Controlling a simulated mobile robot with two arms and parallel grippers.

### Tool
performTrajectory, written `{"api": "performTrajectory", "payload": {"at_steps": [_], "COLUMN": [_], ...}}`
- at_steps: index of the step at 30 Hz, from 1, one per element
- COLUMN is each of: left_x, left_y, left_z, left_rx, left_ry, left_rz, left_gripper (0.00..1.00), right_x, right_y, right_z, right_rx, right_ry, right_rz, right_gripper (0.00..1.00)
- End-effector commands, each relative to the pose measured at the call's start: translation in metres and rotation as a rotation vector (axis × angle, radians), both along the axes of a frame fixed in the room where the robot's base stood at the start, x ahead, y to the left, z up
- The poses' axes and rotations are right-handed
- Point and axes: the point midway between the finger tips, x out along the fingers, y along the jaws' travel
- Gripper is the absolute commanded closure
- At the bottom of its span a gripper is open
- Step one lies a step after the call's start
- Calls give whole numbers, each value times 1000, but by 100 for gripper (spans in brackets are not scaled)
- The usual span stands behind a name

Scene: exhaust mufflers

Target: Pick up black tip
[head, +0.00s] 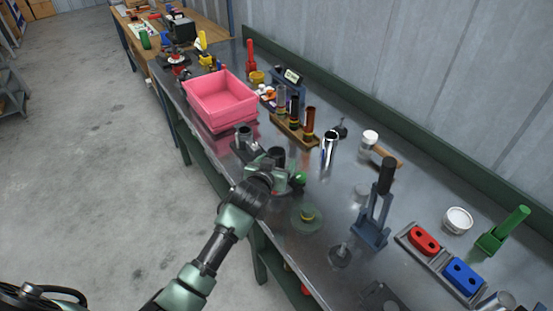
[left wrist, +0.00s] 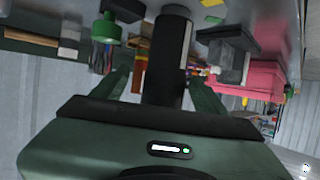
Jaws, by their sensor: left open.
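My left gripper (head: 284,172) is over the near edge of the metal bench, with its arm coming in from the bottom left. In the left wrist view its two fingers stand apart, open (left wrist: 160,80). A black cylinder, likely the black tip (left wrist: 168,55), shows between the fingers. I cannot tell whether they touch it. In the head view a dark cylinder (head: 277,154) shows just beyond the gripper, partly hidden by it. Another black-topped tube (head: 295,106) stands in a wooden rack farther back. My right gripper is not in view.
A pink bin (head: 220,98) stands left of the rack (head: 290,129). A chrome cylinder (head: 330,146), a blue stand with a black handle (head: 371,232) and a tray with red and blue blocks (head: 410,242) are to the right. A green round piece (head: 307,217) lies near the gripper.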

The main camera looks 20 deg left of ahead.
Motion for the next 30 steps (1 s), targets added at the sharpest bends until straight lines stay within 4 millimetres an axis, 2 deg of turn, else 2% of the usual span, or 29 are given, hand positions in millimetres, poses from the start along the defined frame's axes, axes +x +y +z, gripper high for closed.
{"api": "performTrajectory", "payload": {"at_steps": [4, 9, 20, 23, 28, 30], "left_x": [18, 36, 42, 42, 42, 42], "left_y": [5, 6, 6, 7, 7, 7], "left_z": [-4, -13, -17, -17, -17, -16], "left_rx": [3, 0, 1, 1, 1, 1], "left_ry": [1, 1, 0, 0, 1, -1], "left_rz": [0, 0, 0, 0, 0, 0], "left_gripper": [27, 27, 27, 49, 96, 99], "right_x": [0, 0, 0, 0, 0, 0], "right_y": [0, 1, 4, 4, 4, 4], "right_z": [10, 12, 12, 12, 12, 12], "right_rx": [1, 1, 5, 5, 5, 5], "right_ry": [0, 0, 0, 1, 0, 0], "right_rz": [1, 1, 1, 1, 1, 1], "right_gripper": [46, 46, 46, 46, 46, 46]}}
